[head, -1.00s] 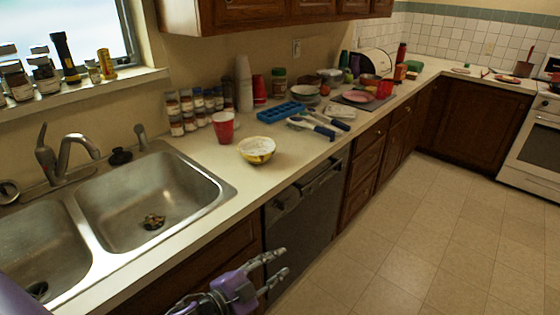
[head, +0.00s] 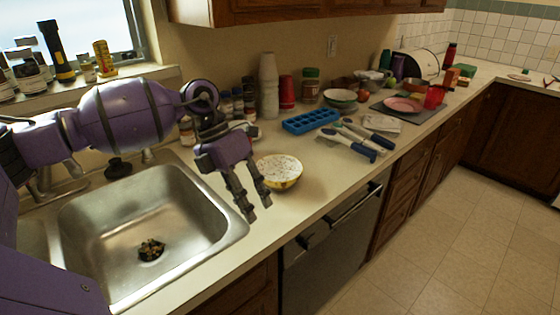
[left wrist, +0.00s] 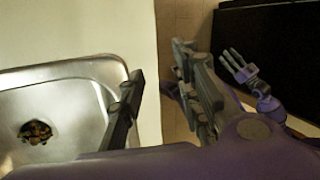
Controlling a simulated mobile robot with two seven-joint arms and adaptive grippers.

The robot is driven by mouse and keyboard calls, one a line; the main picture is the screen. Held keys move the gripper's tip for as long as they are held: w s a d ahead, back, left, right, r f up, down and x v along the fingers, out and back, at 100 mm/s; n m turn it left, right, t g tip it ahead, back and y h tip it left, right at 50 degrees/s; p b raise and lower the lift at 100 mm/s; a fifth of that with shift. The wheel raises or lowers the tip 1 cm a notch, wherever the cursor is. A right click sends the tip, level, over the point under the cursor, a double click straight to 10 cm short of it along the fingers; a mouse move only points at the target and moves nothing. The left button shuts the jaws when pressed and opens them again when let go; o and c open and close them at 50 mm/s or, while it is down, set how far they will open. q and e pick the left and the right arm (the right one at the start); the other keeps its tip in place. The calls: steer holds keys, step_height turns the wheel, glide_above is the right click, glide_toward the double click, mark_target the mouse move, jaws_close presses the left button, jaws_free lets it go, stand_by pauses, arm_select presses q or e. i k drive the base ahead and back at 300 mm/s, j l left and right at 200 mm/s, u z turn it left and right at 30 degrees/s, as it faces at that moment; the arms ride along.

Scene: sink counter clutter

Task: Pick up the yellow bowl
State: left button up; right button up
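The yellow bowl (head: 283,183) stands upright on the counter, right of the sink, in the head view. It has a pale, speckled inside. My left gripper (head: 258,210) reaches over the counter between the sink and the bowl, its fingers pointing down and forward. The fingers are apart with nothing between them, and one overlaps the bowl's left edge in the picture. I cannot tell whether it touches. The left wrist view shows the same open fingers (left wrist: 160,95) over the counter edge. My right gripper (left wrist: 232,62) shows there beyond them, fingers spread and empty. The bowl is not visible there.
The sink (head: 150,225) lies left of the bowl. A blue tray (head: 311,121) and several utensils (head: 350,142) lie behind and right of it. Spice jars and a white cup stack (head: 268,85) stand at the wall.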

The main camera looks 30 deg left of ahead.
mark_target(281, 172)
steer(key=i+j, duration=0.55)
steer(key=i, duration=0.2)
